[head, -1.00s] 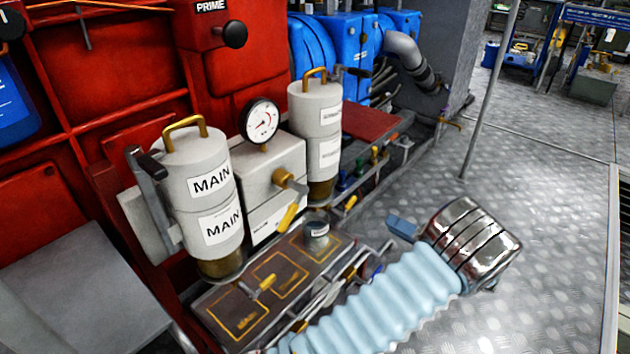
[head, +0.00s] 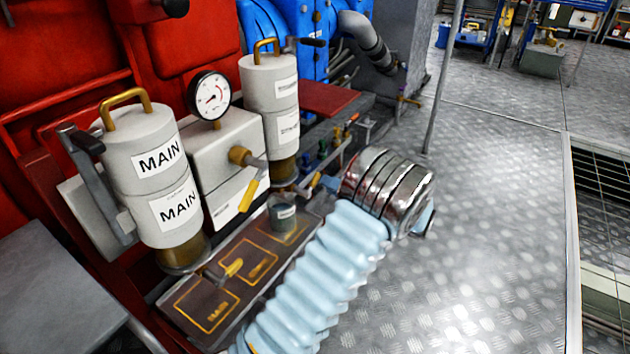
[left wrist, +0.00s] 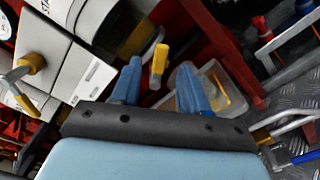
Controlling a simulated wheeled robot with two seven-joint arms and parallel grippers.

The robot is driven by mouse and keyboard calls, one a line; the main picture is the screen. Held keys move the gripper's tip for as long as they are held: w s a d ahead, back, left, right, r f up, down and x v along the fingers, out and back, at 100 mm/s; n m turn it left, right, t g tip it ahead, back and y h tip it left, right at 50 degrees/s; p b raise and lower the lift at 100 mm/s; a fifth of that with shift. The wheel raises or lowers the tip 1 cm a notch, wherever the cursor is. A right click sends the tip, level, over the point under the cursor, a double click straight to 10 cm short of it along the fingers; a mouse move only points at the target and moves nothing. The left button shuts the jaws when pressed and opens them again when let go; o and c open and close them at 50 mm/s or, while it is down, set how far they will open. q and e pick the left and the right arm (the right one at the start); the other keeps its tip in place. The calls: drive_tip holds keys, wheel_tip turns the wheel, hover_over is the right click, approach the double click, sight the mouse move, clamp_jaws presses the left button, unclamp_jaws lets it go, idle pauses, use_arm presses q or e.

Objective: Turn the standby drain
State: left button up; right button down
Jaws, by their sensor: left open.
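The standby canister (head: 270,90) is a white cylinder with a brass handle on top, behind the dial gauge. The standby drain's yellow lever (head: 315,181) shows low beside its base, partly hidden by my left wrist. In the left wrist view the yellow lever (left wrist: 159,60) stands just ahead of my left gripper (left wrist: 159,88), in the gap between its blue fingertips. The gripper is open and empty; I cannot tell whether either finger touches the lever. In the head view my chrome wrist hides the fingers. My right gripper is not in view.
The main canister (head: 150,185) and dial gauge (head: 209,95) stand to the left. The centre block carries another yellow lever (head: 249,194). Open plate floor (head: 480,200) lies right.

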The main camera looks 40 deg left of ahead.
sight(318, 180)
use_arm(q)
drive_tip(key=a, duration=0.5)
drive_tip(key=shift+s+a, duration=0.3)
clamp_jaws()
